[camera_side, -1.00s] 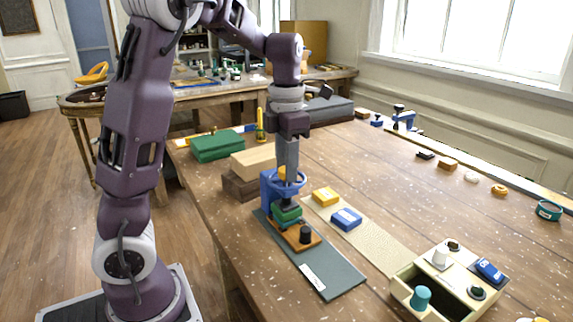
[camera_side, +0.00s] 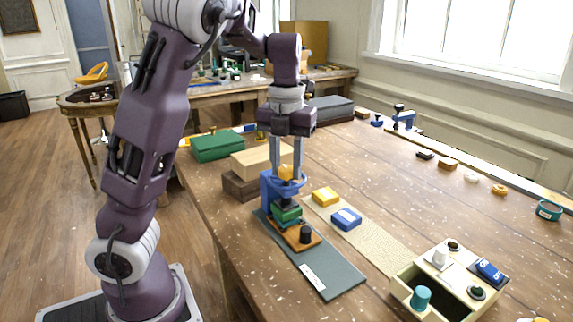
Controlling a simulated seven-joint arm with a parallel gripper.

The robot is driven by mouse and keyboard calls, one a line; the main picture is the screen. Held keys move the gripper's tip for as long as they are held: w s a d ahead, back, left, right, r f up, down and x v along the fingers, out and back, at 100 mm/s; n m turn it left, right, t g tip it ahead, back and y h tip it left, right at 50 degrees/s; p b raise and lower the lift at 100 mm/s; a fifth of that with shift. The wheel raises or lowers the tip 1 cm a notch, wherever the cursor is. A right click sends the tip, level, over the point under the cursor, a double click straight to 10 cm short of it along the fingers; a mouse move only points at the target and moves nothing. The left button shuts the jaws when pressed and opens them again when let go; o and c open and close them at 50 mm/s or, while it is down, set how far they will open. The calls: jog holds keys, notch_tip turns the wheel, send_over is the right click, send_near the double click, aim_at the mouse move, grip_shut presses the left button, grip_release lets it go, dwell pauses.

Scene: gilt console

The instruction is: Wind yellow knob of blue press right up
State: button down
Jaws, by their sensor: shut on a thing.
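The blue press (camera_side: 267,190) stands on a dark grey mat (camera_side: 335,275) near the table's left edge. Its yellow knob (camera_side: 286,173) is at the top, above a blue collar. My gripper (camera_side: 286,172) points straight down over the press, its two fingers on either side of the yellow knob and shut on it. A green block (camera_side: 287,212) sits under the press on an orange-brown base (camera_side: 303,245). A black knob (camera_side: 306,234) stands on the front of that base. The gap between the press and the green block is too small to judge.
Wooden blocks (camera_side: 256,162) and a green box (camera_side: 217,146) stand behind left. A cream tray (camera_side: 440,307) is at front right.

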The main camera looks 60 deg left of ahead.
aim_at(286, 168)
jog(key=shift+f+n, duration=0.1)
jog(key=shift+n, duration=0.3)
jog(key=c, duration=1)
grip_release()
notch_tip(286, 168, up, 7)
jog(key=shift+r, duration=0.1)
